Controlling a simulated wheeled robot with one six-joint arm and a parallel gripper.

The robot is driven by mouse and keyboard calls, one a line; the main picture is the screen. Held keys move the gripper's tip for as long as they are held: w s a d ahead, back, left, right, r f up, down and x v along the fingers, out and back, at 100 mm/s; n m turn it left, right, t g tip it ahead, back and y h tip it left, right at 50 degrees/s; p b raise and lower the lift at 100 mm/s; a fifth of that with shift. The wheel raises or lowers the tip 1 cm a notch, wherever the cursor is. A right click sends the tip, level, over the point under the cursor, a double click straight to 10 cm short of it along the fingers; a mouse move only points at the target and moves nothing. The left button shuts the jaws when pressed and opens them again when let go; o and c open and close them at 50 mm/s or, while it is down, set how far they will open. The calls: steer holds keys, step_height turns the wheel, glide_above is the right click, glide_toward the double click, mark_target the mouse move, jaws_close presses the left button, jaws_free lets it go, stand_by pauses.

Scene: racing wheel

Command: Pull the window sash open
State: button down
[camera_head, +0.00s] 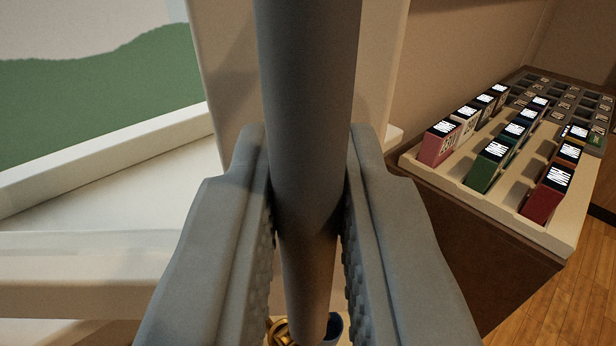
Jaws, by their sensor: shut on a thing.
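My gripper (308,190) is shut on a dark grey upright bar (307,60), which looks like the handle of the window sash. One ridged finger is on each side of it. The bar runs from the top of the view to the bottom. Behind it is a pale upright panel (228,60), perhaps part of the sash. At the left, a white rail (110,150) slants below a pane showing a green hill and pale sky. How the bar joins the sash is hidden, and I cannot tell how far the sash stands open.
At the right, a cream rack (480,198) holds several small coloured boxes on a brown cabinet (500,280). A darker tray (570,95) is behind it. White ledges (90,270) lie at the lower left. A brass ring (281,332) shows below the fingers. Wooden floor is at the lower right.

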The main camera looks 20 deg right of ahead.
steer(key=c, duration=1.5)
jaws_free()
steer(key=shift+s, duration=0.1)
steer(key=v, duration=1.7)
steer(key=shift+s, duration=0.15)
steer(key=a+r+n+y, duration=0.1)
steer(key=a+n+y, duration=0.3)
steer(key=a, duration=1.4)
steer(key=y, duration=0.2)
steer(key=shift+w+a+t+y, duration=0.4)
